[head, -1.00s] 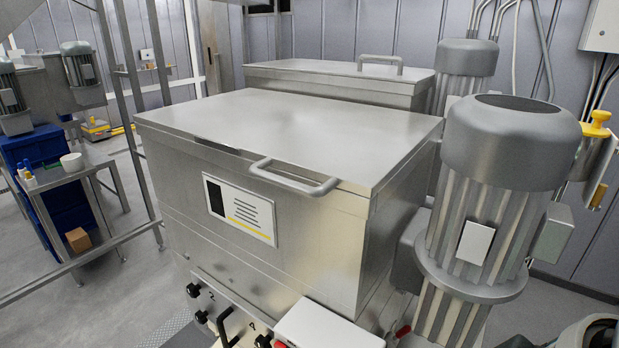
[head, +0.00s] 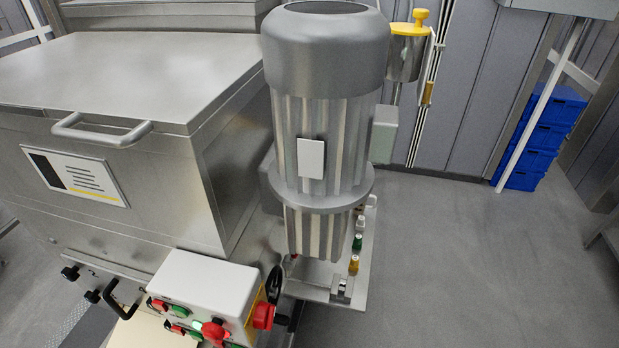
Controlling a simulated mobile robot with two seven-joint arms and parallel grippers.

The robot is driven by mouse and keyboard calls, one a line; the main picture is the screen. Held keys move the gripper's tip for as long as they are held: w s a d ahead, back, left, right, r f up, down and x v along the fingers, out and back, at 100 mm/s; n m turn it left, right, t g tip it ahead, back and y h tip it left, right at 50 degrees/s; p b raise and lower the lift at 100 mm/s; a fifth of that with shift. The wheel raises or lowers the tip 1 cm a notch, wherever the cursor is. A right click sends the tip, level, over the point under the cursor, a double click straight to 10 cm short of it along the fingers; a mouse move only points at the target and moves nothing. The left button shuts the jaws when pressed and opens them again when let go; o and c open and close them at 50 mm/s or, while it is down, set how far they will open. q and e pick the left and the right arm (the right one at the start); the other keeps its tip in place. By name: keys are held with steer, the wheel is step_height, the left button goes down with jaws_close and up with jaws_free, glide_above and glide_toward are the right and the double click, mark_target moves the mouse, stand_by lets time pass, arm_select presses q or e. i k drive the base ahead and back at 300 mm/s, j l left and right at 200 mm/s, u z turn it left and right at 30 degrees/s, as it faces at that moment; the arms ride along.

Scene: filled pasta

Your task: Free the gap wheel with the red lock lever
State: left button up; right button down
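A small black wheel-like part (head: 274,283) shows edge-on at the right side of the white control box (head: 205,284); it may be the gap wheel. A red knob (head: 264,315) sits just below it on the box's side. A tiny red spot lies behind the box at the motor's foot. I cannot tell which red part is the lock lever. Neither of my grippers is in view.
The large grey motor (head: 325,130) stands right behind the control box. The steel hopper (head: 140,190) with its handled lid (head: 120,85) fills the left. A steel shelf (head: 352,285) holds small coloured bottles. Blue crates (head: 535,140) stand far right; the floor (head: 450,260) between is clear.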

mark_target(289, 262)
steer(key=i+l+u, duration=0.15)
steer(key=l, duration=0.2)
steer(key=i+l+u, duration=0.15)
steer(key=l, duration=0.25)
steer(key=i+l+u, duration=0.1)
steer(key=l, duration=0.3)
steer(key=i+l+u, duration=0.15)
steer(key=l, duration=0.25)
steer(key=i+l+u, duration=0.15)
steer(key=l, duration=0.3)
steer(key=k, duration=0.05)
